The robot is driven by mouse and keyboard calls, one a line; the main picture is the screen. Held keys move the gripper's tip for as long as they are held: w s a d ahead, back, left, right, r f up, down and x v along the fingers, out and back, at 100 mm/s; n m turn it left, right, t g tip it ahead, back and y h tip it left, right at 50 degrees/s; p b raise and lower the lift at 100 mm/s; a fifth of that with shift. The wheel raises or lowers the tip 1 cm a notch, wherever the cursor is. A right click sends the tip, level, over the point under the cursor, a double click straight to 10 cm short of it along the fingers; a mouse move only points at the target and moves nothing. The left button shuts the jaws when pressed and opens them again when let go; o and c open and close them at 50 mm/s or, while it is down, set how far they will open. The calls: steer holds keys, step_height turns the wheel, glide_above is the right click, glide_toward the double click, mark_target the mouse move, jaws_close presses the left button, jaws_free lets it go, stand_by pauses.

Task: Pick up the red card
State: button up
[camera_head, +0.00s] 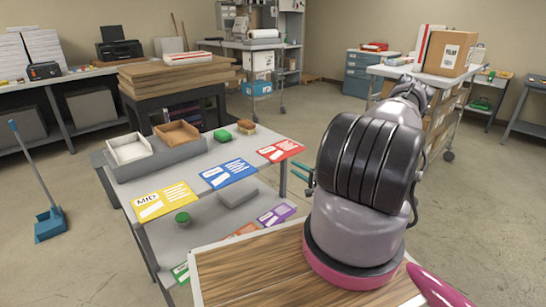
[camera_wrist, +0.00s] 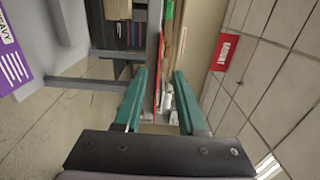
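The red card (camera_head: 281,149) lies on the upper top of the grey table, at its right corner, right of the blue card. My gripper's teal fingers (camera_head: 301,174) show just beyond the card's right edge, partly hidden by my arm. In the wrist view my gripper (camera_wrist: 160,72) is open, with a clear gap between the fingers. A thin red strip (camera_wrist: 161,62) shows in line with that gap; it may be the card seen edge-on, but I cannot tell whether it is between the fingers.
The yellow card (camera_head: 165,200) and blue card (camera_head: 229,173) lie on the same grey table (camera_head: 195,172). A purple card (camera_head: 277,214) lies on the lower shelf. A wooden-topped surface (camera_head: 245,270) is in front. A red sign (camera_wrist: 227,52) shows right in the wrist view.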

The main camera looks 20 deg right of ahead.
glide_toward(273, 154)
steer(key=x, duration=0.3)
steer(key=shift+w+a, duration=0.25)
steer(key=shift+a, duration=0.05)
jaws_close()
stand_by(1.4)
